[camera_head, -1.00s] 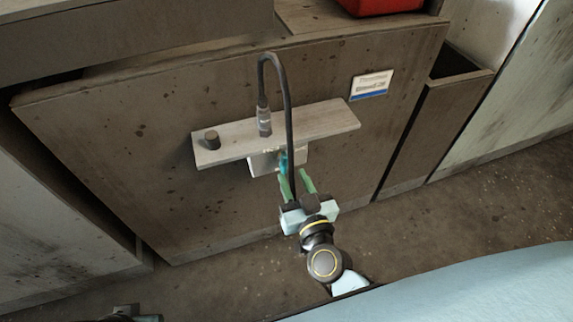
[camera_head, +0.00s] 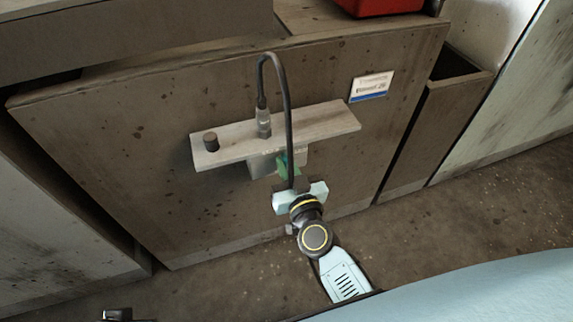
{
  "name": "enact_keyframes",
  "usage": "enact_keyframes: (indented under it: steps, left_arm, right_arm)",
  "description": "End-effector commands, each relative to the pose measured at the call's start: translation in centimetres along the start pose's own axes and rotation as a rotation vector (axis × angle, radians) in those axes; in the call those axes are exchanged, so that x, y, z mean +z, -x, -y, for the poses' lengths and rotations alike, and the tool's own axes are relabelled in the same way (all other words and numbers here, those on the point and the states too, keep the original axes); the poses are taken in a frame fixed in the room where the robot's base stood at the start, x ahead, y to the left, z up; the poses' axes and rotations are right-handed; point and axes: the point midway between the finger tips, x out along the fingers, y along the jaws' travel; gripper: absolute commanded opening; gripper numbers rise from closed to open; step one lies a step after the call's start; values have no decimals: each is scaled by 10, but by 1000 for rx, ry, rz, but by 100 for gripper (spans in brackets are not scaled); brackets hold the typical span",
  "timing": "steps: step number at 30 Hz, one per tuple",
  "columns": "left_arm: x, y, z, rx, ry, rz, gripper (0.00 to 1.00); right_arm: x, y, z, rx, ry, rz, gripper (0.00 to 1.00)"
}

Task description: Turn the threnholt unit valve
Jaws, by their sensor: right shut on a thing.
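The unit is a large brown, speckled panel (camera_head: 200,95) with a white and blue label (camera_head: 371,86), whose lettering is too blurred to read surely. A pale ledge (camera_head: 325,122) sticks out from the panel, with a light box (camera_head: 262,168) under it. A small teal valve handle (camera_head: 281,159) shows at the box's front, mostly hidden by my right gripper (camera_head: 287,170). At the bottom left edge, only a dark piece of my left gripper (camera_head: 117,314) shows.
A black hose (camera_head: 286,110) loops from a metal fitting (camera_head: 264,123) on the ledge down in front of the box, close to my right gripper. A dark knob (camera_head: 211,141) stands at the ledge's left end. A red box (camera_head: 380,6) sits above. The floor at right is clear.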

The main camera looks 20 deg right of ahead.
Motion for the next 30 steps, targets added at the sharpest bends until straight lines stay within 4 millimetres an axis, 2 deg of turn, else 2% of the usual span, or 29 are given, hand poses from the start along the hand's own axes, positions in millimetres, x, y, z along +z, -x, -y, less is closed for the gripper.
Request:
enact_keyframes:
  steps: [8, 14, 21, 30]
  left_arm:
    - [-1, 0, 0, 0, 0, -2, 36]
    - [1, -6, 1, -1, 0, 3, 36]
    - [2, -28, 7, -14, -6, 17, 36]
    - [8, -44, 12, -22, -10, 30, 36]
  right_arm:
    - [0, 0, 0, -1, -15, 1, 0]
    - [0, 0, -2, -1, -91, 1, 0]
    - [-1, 0, -5, -1, -277, 1, 0]
    - [2, 0, -9, 0, -562, 1, 0]
